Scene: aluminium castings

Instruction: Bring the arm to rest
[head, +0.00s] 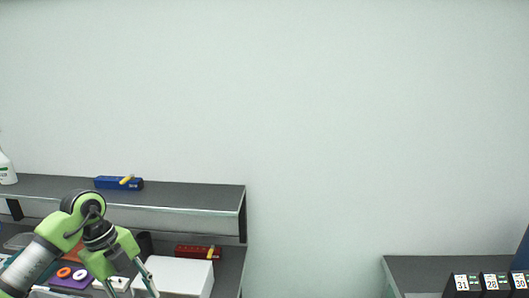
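My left arm comes in at the lower left, green and grey. Its gripper (132,288) points down over the lower bench, left of a white box (180,274). Its two fingers are spread apart, with no object visible between them; the tips are close to the bottom edge of the picture. My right gripper is not in view.
A dark shelf (200,191) above the bench holds a blue case (112,183) and a white bottle (6,170). A red case (190,251) and a purple tray (66,283) with rings are near the arm. Numbered black boxes (461,286) stand by a right bench (425,270).

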